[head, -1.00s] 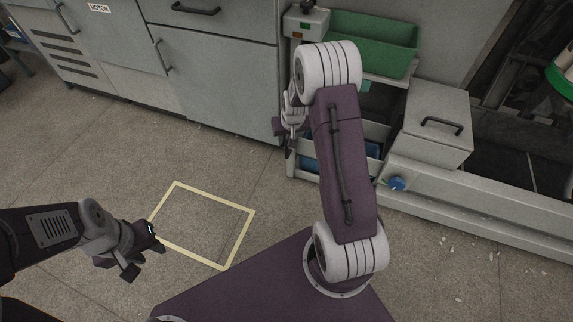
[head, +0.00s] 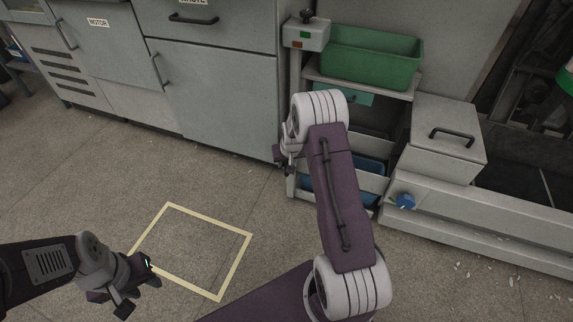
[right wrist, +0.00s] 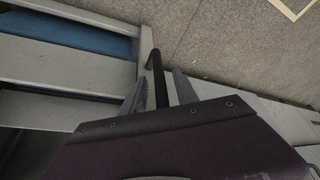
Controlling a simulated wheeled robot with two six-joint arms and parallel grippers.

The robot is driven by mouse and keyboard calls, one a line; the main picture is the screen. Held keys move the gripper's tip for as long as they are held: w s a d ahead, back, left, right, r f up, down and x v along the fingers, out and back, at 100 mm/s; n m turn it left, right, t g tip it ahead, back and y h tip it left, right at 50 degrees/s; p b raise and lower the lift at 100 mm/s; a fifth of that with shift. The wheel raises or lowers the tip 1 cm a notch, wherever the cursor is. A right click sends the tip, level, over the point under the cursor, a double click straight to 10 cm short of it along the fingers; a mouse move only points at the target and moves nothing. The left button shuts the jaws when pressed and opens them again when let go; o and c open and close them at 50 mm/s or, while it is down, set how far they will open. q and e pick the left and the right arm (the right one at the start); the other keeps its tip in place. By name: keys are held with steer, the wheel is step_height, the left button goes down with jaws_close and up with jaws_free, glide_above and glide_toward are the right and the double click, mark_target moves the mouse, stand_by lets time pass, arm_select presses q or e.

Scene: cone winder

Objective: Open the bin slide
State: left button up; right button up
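A blue bin (head: 368,168) sits low in the grey rack, behind pale slats, partly hidden by my right arm; it also shows in the right wrist view (right wrist: 70,38). In the right wrist view a dark bar handle (right wrist: 157,72) stands at the end of the slatted frame (right wrist: 60,70). My right gripper (right wrist: 160,90) is open, with one finger on each side of this handle and gaps between. In the head view my right gripper (head: 285,157) is at the rack's left front, its fingertips unclear. My left gripper (head: 140,285) hangs over the floor, its opening unclear.
A green bin (head: 370,55) sits on the rack's top, with a small control box (head: 306,34) to its left. Grey cabinets (head: 220,95) stand left. A lidded grey box (head: 445,140) and blue knob (head: 405,201) are right. Floor around the tape square (head: 237,262) is clear.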

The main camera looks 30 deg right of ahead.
jaws_close()
stand_by(1.4)
